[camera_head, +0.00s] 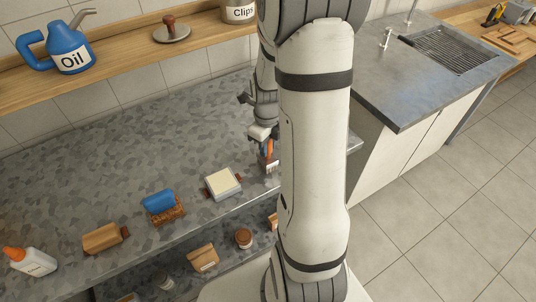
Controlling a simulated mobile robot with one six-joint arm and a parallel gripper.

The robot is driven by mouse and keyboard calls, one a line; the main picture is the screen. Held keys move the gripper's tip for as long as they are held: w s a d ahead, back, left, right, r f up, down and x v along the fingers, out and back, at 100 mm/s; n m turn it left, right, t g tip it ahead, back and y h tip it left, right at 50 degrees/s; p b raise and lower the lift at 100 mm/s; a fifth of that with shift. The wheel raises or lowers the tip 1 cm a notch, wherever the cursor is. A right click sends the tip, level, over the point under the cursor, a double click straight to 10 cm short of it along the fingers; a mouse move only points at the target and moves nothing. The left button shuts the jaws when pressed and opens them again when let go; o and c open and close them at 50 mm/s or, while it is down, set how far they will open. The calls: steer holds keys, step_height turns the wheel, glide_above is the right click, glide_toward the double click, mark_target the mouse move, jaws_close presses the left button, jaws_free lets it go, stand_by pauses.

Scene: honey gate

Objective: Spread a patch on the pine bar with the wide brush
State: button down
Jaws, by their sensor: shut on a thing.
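A light wooden block (102,238) with a dark end lies on the counter's front left, well left of my gripper. It may be the pine bar, but I cannot be sure.
A glue bottle (33,262), a blue item on a brown base (160,204) and the pale-topped block (223,183) line the counter's front. A wooden block (203,257) and a jar (243,238) sit below. An oil can (69,50) stands on the shelf. The counter behind is clear.

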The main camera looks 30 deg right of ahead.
steer(key=shift+r+p, duration=2.55)
steer(key=shift+r, duration=1)
steer(key=shift+f, duration=0.1)
